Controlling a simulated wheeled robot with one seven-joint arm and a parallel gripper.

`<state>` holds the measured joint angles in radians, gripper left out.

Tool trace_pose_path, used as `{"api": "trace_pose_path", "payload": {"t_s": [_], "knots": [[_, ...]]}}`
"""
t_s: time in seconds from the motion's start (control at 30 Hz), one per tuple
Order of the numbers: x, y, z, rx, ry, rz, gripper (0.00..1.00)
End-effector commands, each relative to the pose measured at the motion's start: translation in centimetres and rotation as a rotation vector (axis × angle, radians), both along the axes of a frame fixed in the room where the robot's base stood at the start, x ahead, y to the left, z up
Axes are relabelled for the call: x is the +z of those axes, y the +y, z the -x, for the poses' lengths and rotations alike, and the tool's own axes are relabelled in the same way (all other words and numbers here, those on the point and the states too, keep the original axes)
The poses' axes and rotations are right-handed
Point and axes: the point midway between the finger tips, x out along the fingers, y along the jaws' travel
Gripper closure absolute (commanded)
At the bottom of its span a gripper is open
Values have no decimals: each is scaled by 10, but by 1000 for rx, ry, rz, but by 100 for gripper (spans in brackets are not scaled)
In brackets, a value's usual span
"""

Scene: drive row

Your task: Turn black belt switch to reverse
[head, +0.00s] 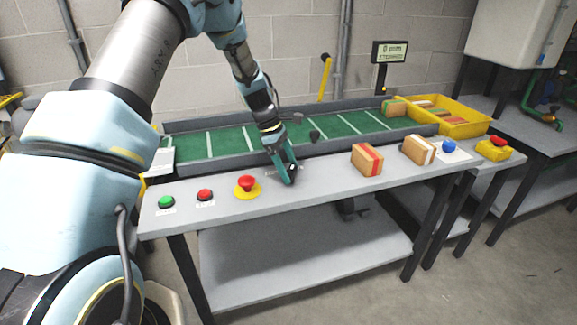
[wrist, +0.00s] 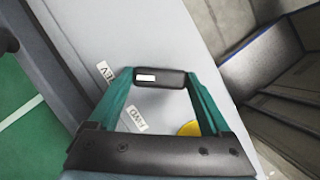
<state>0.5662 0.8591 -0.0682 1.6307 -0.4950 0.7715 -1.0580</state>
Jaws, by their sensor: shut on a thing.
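The black belt switch (wrist: 160,78) shows in the wrist view as a dark rounded bar with a small white mark, between the tips of my gripper's teal fingers. My gripper (head: 288,176) is shut on the switch at the front strip of the grey table. In the head view the fingers hide most of the switch (head: 292,172). White labels (wrist: 137,119) lie beside the switch, one reading FWD and one partly cut reading REV. Which way the switch points cannot be told for certain.
A green belt (head: 235,139) runs behind the switch. A yellow-based red button (head: 246,186), a red button (head: 205,195) and a green button (head: 166,202) stand to the left. Striped boxes (head: 367,160) stand to the right. A yellow bin (head: 462,128) and a display reading STOPPED (head: 390,52) are farther back.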

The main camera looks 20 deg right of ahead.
Motion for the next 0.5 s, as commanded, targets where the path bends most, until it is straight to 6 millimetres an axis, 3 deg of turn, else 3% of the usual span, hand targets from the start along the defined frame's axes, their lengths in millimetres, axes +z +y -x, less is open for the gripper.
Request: {"api": "trace_pose_path", "payload": {"t_s": [0.5], "knots": [[0, 0, -1, -173, -1, 0, 73]]}}
